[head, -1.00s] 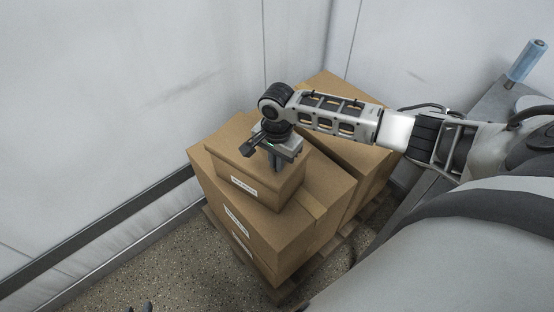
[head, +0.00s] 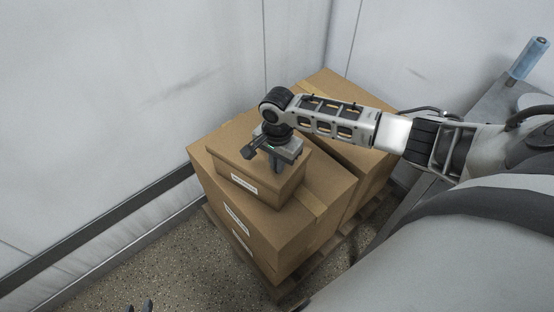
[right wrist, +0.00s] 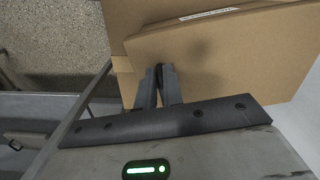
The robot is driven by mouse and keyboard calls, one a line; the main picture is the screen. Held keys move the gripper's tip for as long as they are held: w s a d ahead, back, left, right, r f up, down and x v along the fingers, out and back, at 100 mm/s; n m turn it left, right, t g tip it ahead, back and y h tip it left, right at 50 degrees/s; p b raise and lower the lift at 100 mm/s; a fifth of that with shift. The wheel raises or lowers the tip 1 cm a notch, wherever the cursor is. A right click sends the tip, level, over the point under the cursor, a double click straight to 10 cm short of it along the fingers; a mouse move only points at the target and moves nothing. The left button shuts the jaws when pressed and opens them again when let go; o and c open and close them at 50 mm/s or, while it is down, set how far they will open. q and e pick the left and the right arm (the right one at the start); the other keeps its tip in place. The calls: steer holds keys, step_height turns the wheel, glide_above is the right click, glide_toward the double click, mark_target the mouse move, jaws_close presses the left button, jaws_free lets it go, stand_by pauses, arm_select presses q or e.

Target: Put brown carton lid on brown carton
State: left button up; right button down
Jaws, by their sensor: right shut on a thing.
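The small brown carton (head: 265,190) has a white label on its front and stands on top of a larger carton. The brown carton lid (head: 232,152) lies over its top; the head view does not show clearly whether it is fully seated. My right gripper (head: 276,166) points down at the lid's right edge. In the right wrist view its fingers (right wrist: 158,84) are close together on the edge of the brown cardboard (right wrist: 225,60), shut on the lid.
Large brown cartons (head: 270,232) are stacked on a wooden pallet (head: 290,290), with another carton (head: 375,170) behind. A wall with a dark rail (head: 90,232) runs along the left. Bare speckled floor (head: 170,270) is free in front.

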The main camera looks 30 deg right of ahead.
steer(key=shift+f+b, duration=0.35)
steer(key=shift+f, duration=0.75)
steer(key=c, duration=1.5)
jaws_free()
steer(key=shift+o, duration=0.2)
steer(key=shift+r, duration=0.1)
step_height(320, 180, up, 16)
steer(key=p, duration=0.1)
